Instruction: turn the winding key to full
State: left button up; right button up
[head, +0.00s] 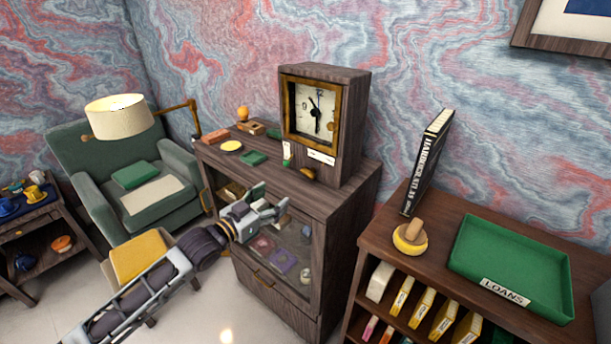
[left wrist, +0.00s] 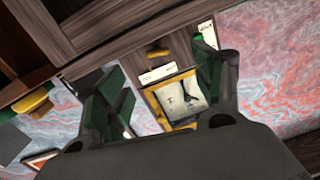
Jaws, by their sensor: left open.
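The wooden clock (head: 347,125) stands on the display cabinet, its square brass-framed face (head: 309,110) turned toward the left front. A small brass-coloured piece (head: 308,173) sits at the foot of the clock; I cannot tell for sure whether it is the winding key. My left gripper (head: 272,206) is open and empty, in front of the cabinet and below the clock, apart from both. In the left wrist view the clock face (left wrist: 182,98) appears upside down between the open fingers, with the brass-coloured piece (left wrist: 158,53) above it. My right gripper is out of view.
At right, a shelf carries a green loans tray (head: 510,267), a yellow round object (head: 410,238) and an upright black book (head: 428,160). An armchair (head: 80,155) stands left.

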aim_at(306, 174)
pick_arm(q)
jog(key=shift+s+d+r+m+h, duration=0.25)
jog(key=shift+r+m+h, duration=0.15)
jog(key=shift+r+m, duration=0.25)
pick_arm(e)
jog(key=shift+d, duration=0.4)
pick_arm(q)
jog(key=shift+f, duration=0.1)
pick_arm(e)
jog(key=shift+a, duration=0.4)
pick_arm(q)
jog(key=shift+w+d, duration=0.15)
jog(key=shift+p+x, duration=1.2)
jog(key=shift+x, duration=5.55)
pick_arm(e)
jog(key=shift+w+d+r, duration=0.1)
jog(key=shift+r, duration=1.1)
